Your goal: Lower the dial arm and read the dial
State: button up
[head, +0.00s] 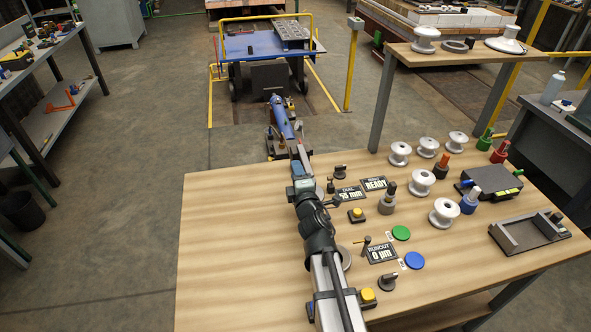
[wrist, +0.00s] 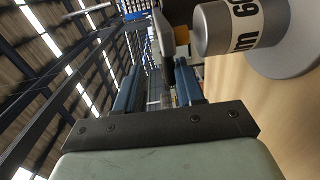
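My gripper (head: 300,158) is over the table's far left part, left of the dial display (head: 350,194), which seems to read 55 mm. In the wrist view my gripper (wrist: 155,75) has two blue fingers apart, with an empty gap. A grey cylinder (wrist: 212,28) with a partly cut-off "6… m" label stands on a grey disc, close beside the right finger. I cannot surely pick out the dial arm; a small post with a thin brass bar (head: 362,240) stands by the runout display (head: 381,254), reading 0 µm. A further display (head: 374,184) reads READY.
White insulators (head: 421,182) stand in the table's middle and right. Colour-handled tools (head: 486,138), a black box (head: 488,184) and a tray (head: 510,240) are at right. Green (head: 401,232) and blue (head: 414,260) discs lie near the displays. The table's left side (head: 235,250) is clear.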

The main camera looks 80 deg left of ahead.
jog(key=d, duration=1.1)
jog(key=shift+d+r, duration=0.15)
jog(key=shift+r, duration=0.05)
